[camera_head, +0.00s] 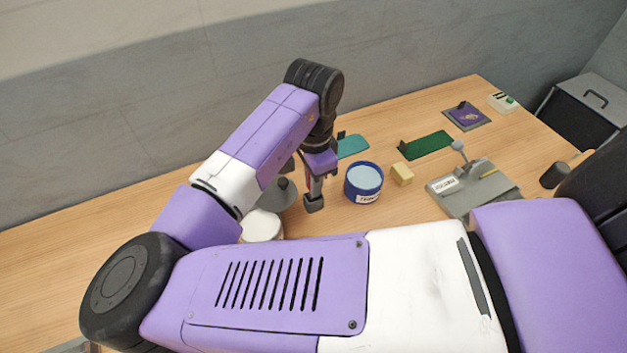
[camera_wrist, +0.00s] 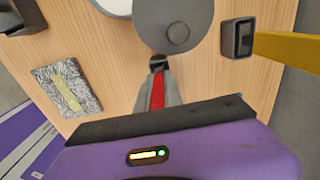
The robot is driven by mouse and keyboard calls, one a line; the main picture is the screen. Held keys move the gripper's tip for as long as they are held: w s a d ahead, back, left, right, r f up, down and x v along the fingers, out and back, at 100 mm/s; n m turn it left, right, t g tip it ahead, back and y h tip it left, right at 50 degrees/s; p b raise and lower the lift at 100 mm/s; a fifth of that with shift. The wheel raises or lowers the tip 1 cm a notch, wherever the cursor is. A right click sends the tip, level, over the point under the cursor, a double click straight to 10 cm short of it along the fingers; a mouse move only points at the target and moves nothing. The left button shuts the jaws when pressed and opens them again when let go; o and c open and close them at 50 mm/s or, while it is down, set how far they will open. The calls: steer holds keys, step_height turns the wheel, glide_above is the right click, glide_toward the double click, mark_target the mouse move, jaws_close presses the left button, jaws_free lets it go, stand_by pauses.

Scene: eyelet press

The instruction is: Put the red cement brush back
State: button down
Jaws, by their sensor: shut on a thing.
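My gripper (camera_head: 314,203) points down over the wooden table in the head view, beside a grey round lid (camera_head: 286,191). In the wrist view my gripper (camera_wrist: 158,66) is shut on a red strip, the red cement brush (camera_wrist: 157,91), which shows between the two fingers. Its lower end and bristles are hidden by the dark fingertips. The grey lid with its round knob (camera_wrist: 178,36) lies just beyond the fingertips in the wrist view. A small dark square holder with an opening (camera_wrist: 238,39) stands to the right of the lid; I cannot tell whose place it is.
A blue-rimmed pot (camera_head: 363,182) stands right of my gripper, with a yellow block (camera_head: 402,173) beside it. A grey press base (camera_head: 470,190) and green mat (camera_head: 430,145) lie further right. A foil patch (camera_wrist: 68,88) and a yellow bar (camera_wrist: 288,48) show in the wrist view.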

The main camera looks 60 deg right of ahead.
steer(key=shift+f, duration=0.1)
steer(key=shift+f, duration=0.15)
steer(key=c, duration=1.5)
jaws_free()
step_height(320, 180, up, 12)
steer(key=shift+r+b, duration=0.2)
steer(key=shift+b, duration=0.55)
steer(key=shift+s, duration=0.1)
